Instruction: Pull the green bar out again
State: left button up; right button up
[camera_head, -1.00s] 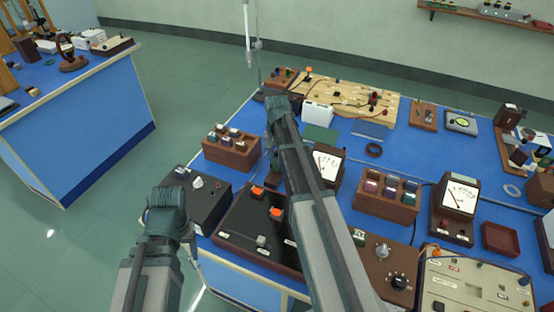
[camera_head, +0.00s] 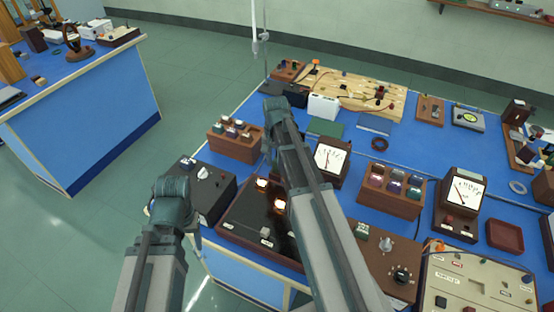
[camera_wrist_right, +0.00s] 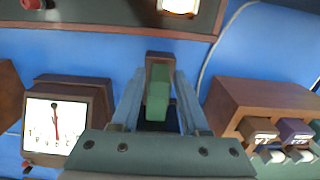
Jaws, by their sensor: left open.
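The green bar (camera_wrist_right: 157,92) shows in the right wrist view, running between the two fingers of my right gripper (camera_wrist_right: 158,82). A brown wooden block with a dark slot (camera_wrist_right: 160,57) lies at the bar's far end. The fingers stand on both sides of the bar with gaps, so the gripper looks open around it. In the head view my right gripper (camera_head: 269,152) hangs behind the arm, mostly hidden, between the wooden box and the meter. My left gripper (camera_head: 196,238) is mostly hidden under its wrist, at the bench's front left edge, away from the bar.
A meter (camera_head: 330,160) stands right of the right gripper. Wooden boxes with coloured blocks stand left (camera_head: 236,143) and right (camera_head: 391,192). A black panel (camera_head: 240,218) with two glowing lamps lies in front.

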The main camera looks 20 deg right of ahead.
jog(key=shift+o, duration=1)
notch_tip(320, 180, up, 14)
jog(key=p, duration=1.3)
jog(key=shift+p, duration=0.4)
jog(key=shift+f, duration=0.1)
